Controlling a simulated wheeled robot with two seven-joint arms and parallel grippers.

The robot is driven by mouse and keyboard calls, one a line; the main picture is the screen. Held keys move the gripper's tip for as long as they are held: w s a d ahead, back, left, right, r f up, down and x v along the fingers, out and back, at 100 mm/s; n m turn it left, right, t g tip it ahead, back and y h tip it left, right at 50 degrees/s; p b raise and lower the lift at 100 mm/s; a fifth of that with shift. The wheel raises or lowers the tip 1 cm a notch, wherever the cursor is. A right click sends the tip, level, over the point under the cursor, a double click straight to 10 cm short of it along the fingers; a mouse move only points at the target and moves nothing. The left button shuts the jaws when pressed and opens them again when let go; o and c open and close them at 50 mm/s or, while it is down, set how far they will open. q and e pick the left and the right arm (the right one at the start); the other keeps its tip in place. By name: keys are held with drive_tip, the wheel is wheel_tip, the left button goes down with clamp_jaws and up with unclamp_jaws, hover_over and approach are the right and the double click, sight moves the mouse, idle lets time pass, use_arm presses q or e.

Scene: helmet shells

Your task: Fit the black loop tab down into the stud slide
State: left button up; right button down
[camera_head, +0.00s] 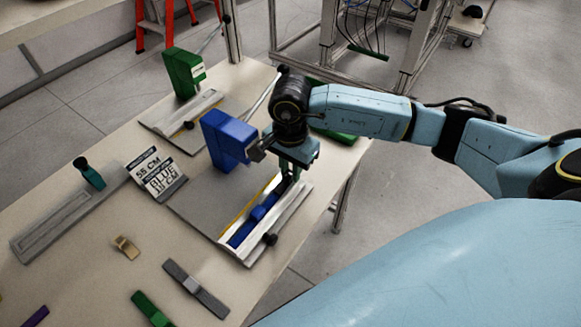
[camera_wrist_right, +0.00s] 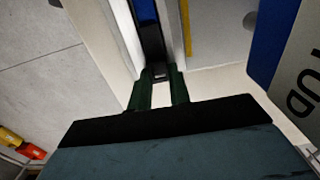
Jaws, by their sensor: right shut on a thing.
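The stud slide is a pale metal channel (camera_head: 283,217) along the right edge of a grey plate, with a blue strip (camera_head: 258,214) lying in it. My right gripper (camera_head: 292,174) reaches down over the channel's far end. In the wrist view its two dark green fingers (camera_wrist_right: 161,72) are shut on the end of the black tab (camera_wrist_right: 153,45). The tab lies between the channel's pale walls, and a blue part (camera_wrist_right: 146,10) shows beyond it. I cannot tell how deep the tab sits. The gripper hides its end in the head view. My left gripper is out of view.
A blue block (camera_head: 226,138) stands on the plate's far side, close to my right wrist. A green block (camera_head: 184,73) stands on another fixture behind. A "55 CM BLUE" sign (camera_head: 157,174) and a long grey fixture (camera_head: 68,212) lie left. Loose straps lie in front.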

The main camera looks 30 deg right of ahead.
sight(290, 172)
drive_tip(key=c, duration=1.2)
unclamp_jaws()
wheel_tip(290, 172, up, 6)
drive_tip(key=shift+r+p, duration=0.15)
drive_tip(key=shift+p, duration=0.25)
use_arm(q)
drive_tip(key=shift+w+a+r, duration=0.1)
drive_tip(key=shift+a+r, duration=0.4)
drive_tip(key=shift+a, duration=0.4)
use_arm(e)
wheel_tip(290, 172, up, 7)
